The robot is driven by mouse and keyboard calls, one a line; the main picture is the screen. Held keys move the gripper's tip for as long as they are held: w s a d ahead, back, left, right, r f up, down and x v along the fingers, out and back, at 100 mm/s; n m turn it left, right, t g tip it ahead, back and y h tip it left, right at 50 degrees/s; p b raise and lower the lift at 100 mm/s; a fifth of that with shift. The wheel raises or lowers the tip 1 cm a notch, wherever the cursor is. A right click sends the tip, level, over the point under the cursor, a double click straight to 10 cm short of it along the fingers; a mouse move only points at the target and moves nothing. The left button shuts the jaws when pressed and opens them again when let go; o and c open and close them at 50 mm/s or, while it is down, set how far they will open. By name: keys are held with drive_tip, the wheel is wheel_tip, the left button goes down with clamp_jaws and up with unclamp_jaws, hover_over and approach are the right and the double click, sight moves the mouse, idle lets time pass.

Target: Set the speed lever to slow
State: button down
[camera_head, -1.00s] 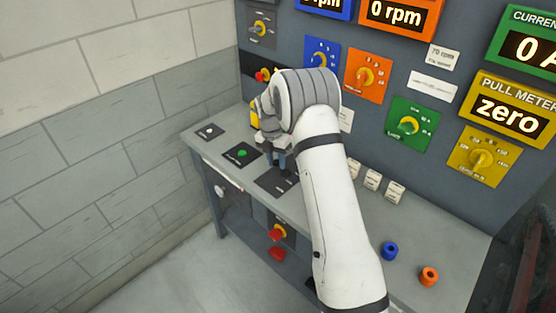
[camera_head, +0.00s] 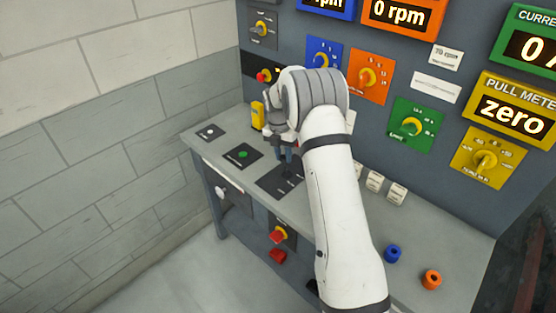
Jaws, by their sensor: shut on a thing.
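My gripper (camera_head: 286,154) points down over a black plate (camera_head: 272,183) on the grey console top. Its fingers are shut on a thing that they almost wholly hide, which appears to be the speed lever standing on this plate. The lever's exact angle and any slow or fast marks cannot be read. My white arm reaches in from the lower right.
A plate with a green button (camera_head: 243,154) and a yellow object (camera_head: 257,116) are left of my gripper. Dials line the panel behind, including a blue one (camera_head: 323,60). A blue ring (camera_head: 393,253) and an orange ring (camera_head: 431,279) lie right of my arm.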

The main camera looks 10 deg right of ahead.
drive_tip(key=shift+w+d+r, duration=0.1)
drive_tip(key=shift+w+d, duration=0.2)
drive_tip(key=shift+d, duration=0.05)
drive_tip(key=c, duration=1.2)
unclamp_jaws()
drive_tip(key=shift+s, duration=0.1)
wheel_tip(320, 180, up, 8)
drive_tip(key=b, duration=0.1)
drive_tip(key=shift+w+a+f, duration=0.2)
drive_tip(key=shift+w+a, duration=0.15)
drive_tip(key=shift+a, duration=0.1)
